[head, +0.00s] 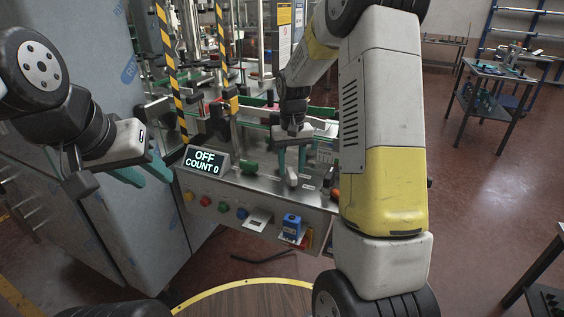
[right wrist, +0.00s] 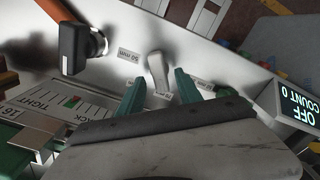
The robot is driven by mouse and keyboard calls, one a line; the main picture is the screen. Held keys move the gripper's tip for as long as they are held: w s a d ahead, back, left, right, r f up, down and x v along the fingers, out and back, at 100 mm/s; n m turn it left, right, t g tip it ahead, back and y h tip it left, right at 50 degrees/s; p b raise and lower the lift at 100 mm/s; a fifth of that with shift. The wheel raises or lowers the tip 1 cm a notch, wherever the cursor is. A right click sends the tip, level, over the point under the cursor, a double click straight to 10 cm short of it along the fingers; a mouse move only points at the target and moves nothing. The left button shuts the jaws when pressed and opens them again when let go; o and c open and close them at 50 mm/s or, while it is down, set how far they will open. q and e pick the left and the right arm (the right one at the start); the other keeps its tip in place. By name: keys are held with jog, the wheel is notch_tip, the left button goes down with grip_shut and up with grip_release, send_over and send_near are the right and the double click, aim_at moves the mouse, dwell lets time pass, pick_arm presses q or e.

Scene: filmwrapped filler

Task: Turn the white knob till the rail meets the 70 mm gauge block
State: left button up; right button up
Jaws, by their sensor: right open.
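A pale white handle-like piece (head: 292,177), probably the white knob, stands on the machine's metal deck; it also shows in the right wrist view (right wrist: 158,74). My right gripper (head: 291,172) is open, with its teal fingers on either side of this piece. Gaps show beside it in the right wrist view (right wrist: 160,88). I cannot pick out the 70 mm gauge block. A metal rail (right wrist: 45,135) lies at lower left there. My left gripper (head: 146,177) is open and empty, left of the machine.
A display (head: 205,160) reads OFF, COUNT 0. A scale (right wrist: 75,102) marked TIGHT lies near the rail. A black block on a silver shaft (right wrist: 75,48) stands nearby. A green cylinder (head: 250,167) sits left of my right gripper. Coloured buttons (head: 222,207) line the front panel.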

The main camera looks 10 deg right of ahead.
aim_at(291, 171)
notch_tip(291, 171, up, 6)
jog(key=shift+r, duration=0.1)
dwell(0.4)
jog(key=shift+s+r, duration=0.2)
jog(key=shift+r, duration=0.1)
jog(key=s+a+r+t+y, duration=0.1)
jog(key=s+r+t, duration=0.2)
jog(key=s, duration=0.9)
jog(key=s+a+r+t+y, duration=0.1)
jog(key=s+r+t, duration=0.2)
jog(key=s+r, duration=0.5)
jog(key=s, duration=0.4)
jog(key=shift+s+a, duration=0.15)
jog(key=shift+s, duration=0.15)
